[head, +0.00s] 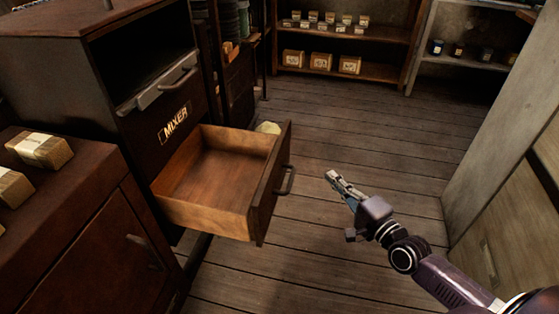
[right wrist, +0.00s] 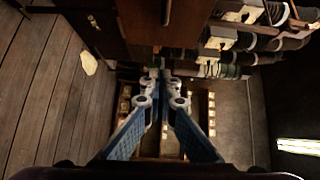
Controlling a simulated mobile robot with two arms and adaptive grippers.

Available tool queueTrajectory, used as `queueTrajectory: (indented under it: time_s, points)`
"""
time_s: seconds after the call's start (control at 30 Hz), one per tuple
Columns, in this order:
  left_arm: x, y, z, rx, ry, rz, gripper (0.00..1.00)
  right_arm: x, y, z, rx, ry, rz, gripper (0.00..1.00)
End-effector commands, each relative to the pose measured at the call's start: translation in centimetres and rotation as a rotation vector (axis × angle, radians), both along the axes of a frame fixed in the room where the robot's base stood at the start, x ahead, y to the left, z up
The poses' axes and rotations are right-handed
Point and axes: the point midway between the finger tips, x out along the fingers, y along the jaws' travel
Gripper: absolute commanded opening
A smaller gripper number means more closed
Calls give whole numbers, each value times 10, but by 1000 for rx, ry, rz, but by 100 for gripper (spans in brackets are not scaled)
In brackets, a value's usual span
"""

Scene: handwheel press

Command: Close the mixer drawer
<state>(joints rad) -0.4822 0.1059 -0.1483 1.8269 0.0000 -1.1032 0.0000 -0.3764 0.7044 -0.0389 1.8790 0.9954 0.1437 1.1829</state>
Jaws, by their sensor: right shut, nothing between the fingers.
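The mixer drawer (head: 215,190) is pulled well out of the dark cabinet in the head view, below the MIXER label (head: 174,122). It looks empty. Its front panel (head: 264,205) carries a dark handle (head: 286,180) facing right. My right gripper (head: 332,178) is shut and empty, to the right of the handle with a gap between them. In the right wrist view its fingertips (right wrist: 160,78) are together, and a dark bar handle (right wrist: 167,12) on a brown panel shows at the top edge. My left gripper is not in view.
An open compartment with a metal-handled front (head: 160,85) sits above the drawer. A low brown cabinet (head: 85,225) with small boxes stands at the left front. Shelves (head: 385,75) line the back, and a wooden panel stands at right. The plank floor (head: 345,130) between is mostly clear.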

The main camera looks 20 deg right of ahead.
Motion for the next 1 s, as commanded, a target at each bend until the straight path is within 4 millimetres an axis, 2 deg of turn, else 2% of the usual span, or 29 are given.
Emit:
queueTrajectory:
  time_s: [0.13, 0.27, 0.57, 0.87, 1.0]
  points:
    - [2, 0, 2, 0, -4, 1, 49, 2, 5, 10, 42, -18, 12, 0]
    - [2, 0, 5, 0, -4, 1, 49, 12, 7, 11, 44, -20, 11, 0]
    - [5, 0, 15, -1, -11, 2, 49, 54, 15, 11, 41, -21, 11, 0]
    - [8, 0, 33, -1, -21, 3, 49, 100, 24, 10, 39, -19, 11, 0]
    - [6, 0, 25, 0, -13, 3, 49, 109, 40, 10, 43, -17, 12, 0]
